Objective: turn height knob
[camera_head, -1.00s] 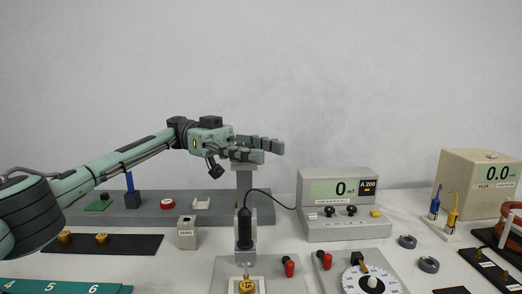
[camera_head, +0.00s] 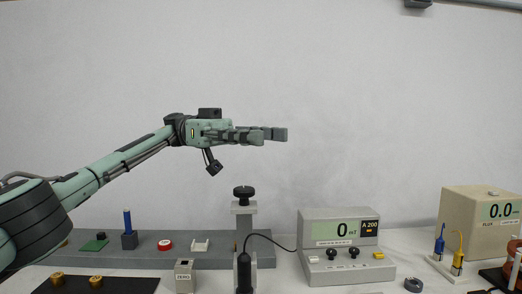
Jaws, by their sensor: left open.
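The height knob appears to be the black round knob (camera_head: 244,192) on top of the grey upright post (camera_head: 243,217), left of the meter. My left gripper (camera_head: 281,134) is open and empty, with its fingers pointing right. In the picture it is above the knob, with a clear gap between them, and touches nothing. The black probe (camera_head: 244,272) with its cable stands in front of the post; its lower end is cut off by the frame. My right gripper is not in view.
A grey meter reading 0 mT (camera_head: 345,240) stands right of the post. A beige flux box (camera_head: 460,215) is at far right.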

